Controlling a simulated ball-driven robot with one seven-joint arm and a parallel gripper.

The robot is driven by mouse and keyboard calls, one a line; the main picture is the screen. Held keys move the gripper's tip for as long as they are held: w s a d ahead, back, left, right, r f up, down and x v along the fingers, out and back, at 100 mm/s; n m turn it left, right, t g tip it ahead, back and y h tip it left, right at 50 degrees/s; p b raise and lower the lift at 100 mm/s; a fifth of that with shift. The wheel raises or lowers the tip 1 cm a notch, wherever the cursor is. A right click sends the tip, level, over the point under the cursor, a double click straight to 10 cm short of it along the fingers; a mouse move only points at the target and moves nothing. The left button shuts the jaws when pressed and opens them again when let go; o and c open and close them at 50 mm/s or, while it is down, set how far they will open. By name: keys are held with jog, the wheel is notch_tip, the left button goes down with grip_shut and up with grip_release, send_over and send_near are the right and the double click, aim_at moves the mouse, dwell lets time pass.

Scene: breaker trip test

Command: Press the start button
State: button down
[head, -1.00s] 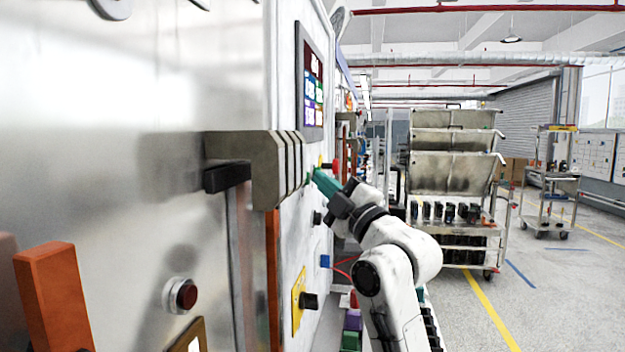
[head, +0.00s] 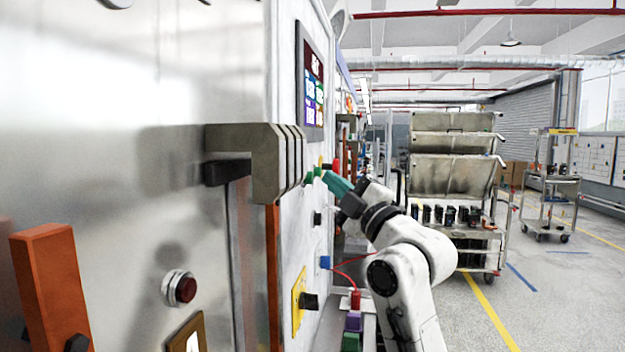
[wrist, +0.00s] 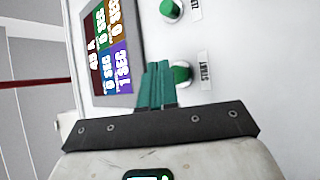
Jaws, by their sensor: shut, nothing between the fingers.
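The start button is a round green knob (wrist: 181,76) on a white base in the wrist view, with a label beside it that seems to read START. My gripper (wrist: 159,66) shows there as two teal fingers closed together, their tips just left of the green knob. In the head view, my gripper (head: 326,177) is shut and empty close to the white panel face, with a small gap between its tips and the green buttons (head: 309,178). I cannot tell from the head view which green button is start.
A second green button (wrist: 171,9) is at the top of the wrist view. A coloured display (head: 313,88) sits above the buttons. A large grey handle (head: 262,160) juts out left of my gripper.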

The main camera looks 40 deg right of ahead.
jog(key=shift+s+d+b, duration=0.5)
jog(key=shift+s+d, duration=0.25)
jog(key=shift+s, duration=0.25)
jog(key=shift+s+d+b, duration=0.5)
jog(key=shift+s+d, duration=0.25)
jog(key=shift+s, duration=0.2)
